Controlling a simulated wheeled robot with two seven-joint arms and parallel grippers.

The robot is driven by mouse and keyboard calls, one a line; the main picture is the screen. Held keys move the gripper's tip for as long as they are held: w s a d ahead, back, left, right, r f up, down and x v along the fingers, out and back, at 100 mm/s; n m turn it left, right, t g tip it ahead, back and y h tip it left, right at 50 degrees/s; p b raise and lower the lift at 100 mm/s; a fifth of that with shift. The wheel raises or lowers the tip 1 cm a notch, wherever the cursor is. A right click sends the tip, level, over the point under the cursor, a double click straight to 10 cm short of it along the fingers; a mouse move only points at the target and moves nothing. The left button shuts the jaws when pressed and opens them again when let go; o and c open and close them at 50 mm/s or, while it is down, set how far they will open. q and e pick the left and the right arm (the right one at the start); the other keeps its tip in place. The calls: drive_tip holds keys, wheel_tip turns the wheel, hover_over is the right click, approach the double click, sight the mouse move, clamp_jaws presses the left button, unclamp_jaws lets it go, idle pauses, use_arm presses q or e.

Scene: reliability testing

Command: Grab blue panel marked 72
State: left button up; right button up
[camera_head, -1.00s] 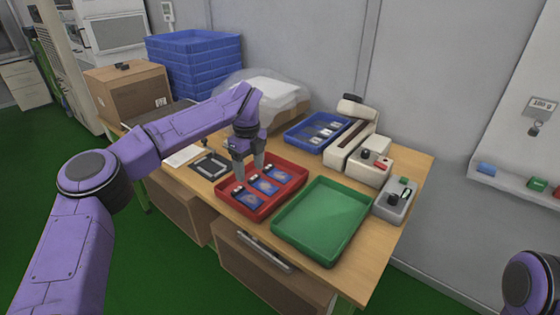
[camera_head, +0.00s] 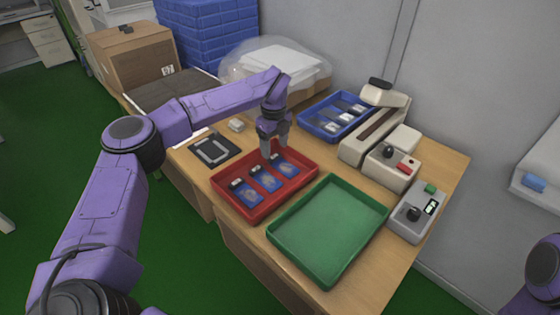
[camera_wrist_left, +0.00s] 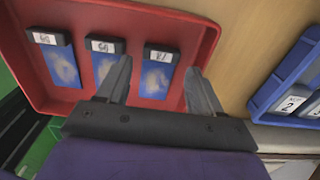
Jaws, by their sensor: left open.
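Three blue panels with dark label ends lie in a row in the red tray (camera_head: 228,204). In the head view they are the left panel (camera_head: 248,194), the middle panel (camera_head: 267,182) and the right panel (camera_head: 286,170). My left gripper (camera_head: 273,150) is open and empty over the back of the tray, beside the right panel's label end. In the left wrist view, its fingers (camera_wrist_left: 160,88) stand on either side of the rightmost panel (camera_wrist_left: 156,79). The label numbers are too blurred to read surely. My right gripper is out of view.
A green tray (camera_head: 330,225), empty, sits right of the red tray. A blue tray (camera_head: 305,125) with several labelled items is behind. A beige device (camera_head: 390,168) and a grey button box (camera_head: 415,212) stand at the right. A cardboard box (camera_head: 135,58) is at back left.

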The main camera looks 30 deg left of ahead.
sight(275, 156)
use_arm(q)
drive_tip(key=f, duration=0.3)
drive_tip(key=shift+w+a+f+p, duration=0.1)
drive_tip(key=shift+w+f+p, duration=0.1)
drive_tip(key=shift+p, duration=0.1)
drive_tip(key=shift+s+f, duration=0.15)
drive_tip(key=shift+f, duration=0.05)
drive_tip(key=c, duration=0.8)
drive_tip(key=shift+r, duration=0.1)
